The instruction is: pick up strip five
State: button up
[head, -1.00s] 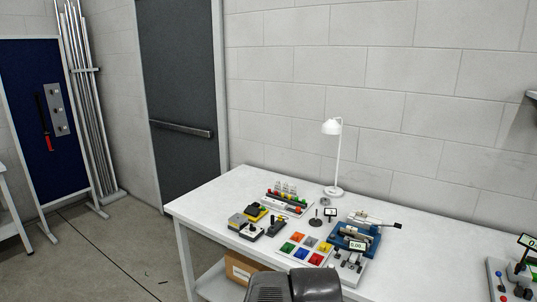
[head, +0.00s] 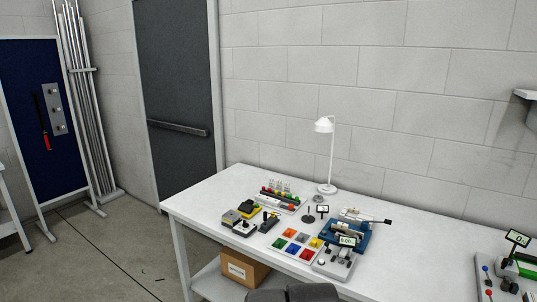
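I cannot make out any piece marked as strip five. A few thin dark pieces (head: 153,279) lie on the floor left of the table, too small to identify. A grey plate with round knobs (head: 55,108) is on the blue board, beside a long tool with a red handle (head: 45,136). My gripper is not in view. Only a dark grey part of my own body shows at the bottom edge, in front of the table.
The white table (head: 205,196) carries a white lamp (head: 331,155), a coloured block tray (head: 297,245), control boxes (head: 239,222) and a blue device (head: 343,236). A cardboard box (head: 245,269) sits beneath. Metal tubes (head: 90,100) lean in the corner. Floor left of the table is mostly clear.

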aim_at(342, 227)
jog(key=i+z, duration=0.25)
jog(key=i, duration=1.2)
